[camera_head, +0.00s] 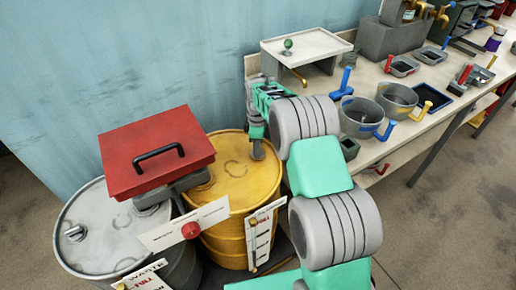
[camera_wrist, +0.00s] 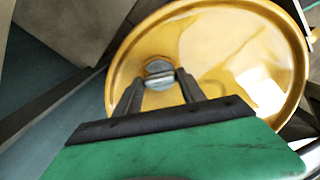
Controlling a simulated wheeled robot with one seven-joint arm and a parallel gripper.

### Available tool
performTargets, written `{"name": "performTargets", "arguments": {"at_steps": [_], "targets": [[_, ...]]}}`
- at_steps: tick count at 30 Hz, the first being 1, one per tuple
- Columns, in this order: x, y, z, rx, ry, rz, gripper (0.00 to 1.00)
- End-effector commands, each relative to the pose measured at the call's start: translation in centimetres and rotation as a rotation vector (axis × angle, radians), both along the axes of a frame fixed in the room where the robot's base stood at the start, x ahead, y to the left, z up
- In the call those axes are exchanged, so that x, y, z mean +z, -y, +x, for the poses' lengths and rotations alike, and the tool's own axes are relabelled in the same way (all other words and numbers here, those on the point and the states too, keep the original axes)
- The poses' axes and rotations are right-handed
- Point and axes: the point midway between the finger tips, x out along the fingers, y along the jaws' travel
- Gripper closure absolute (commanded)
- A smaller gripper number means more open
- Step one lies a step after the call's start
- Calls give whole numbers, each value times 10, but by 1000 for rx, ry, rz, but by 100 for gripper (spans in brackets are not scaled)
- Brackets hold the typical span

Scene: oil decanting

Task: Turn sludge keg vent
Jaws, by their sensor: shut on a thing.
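A yellow keg (camera_head: 232,185) stands on the floor at the left end of the bench; its round lid fills much of the wrist view (camera_wrist: 220,50). A small grey round vent (camera_wrist: 158,67) sits near the lid's rim. My gripper (camera_head: 258,153) reaches down onto the far right part of the lid. In the wrist view my gripper (camera_wrist: 159,80) has its two fingers closed in on the vent, one on each side. The head view hides most of the vent behind the fingers.
A grey drum (camera_head: 100,235) stands left of the keg. A red box with a black handle (camera_head: 155,150) sits over both. Signs (camera_head: 262,230) and a red knob (camera_head: 191,230) are in front. The bench at right holds metal pots (camera_head: 362,115).

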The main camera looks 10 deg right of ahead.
Motion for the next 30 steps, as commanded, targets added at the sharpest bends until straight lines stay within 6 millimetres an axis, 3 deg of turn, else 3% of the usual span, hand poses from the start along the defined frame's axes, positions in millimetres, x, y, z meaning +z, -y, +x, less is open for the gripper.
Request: {"name": "performTargets", "arguments": {"at_steps": [15, 30], "targets": [[1, 1, 1, 447, 4, -1, 93], [2, 1, 2, 626, 4, -2, 93]]}}
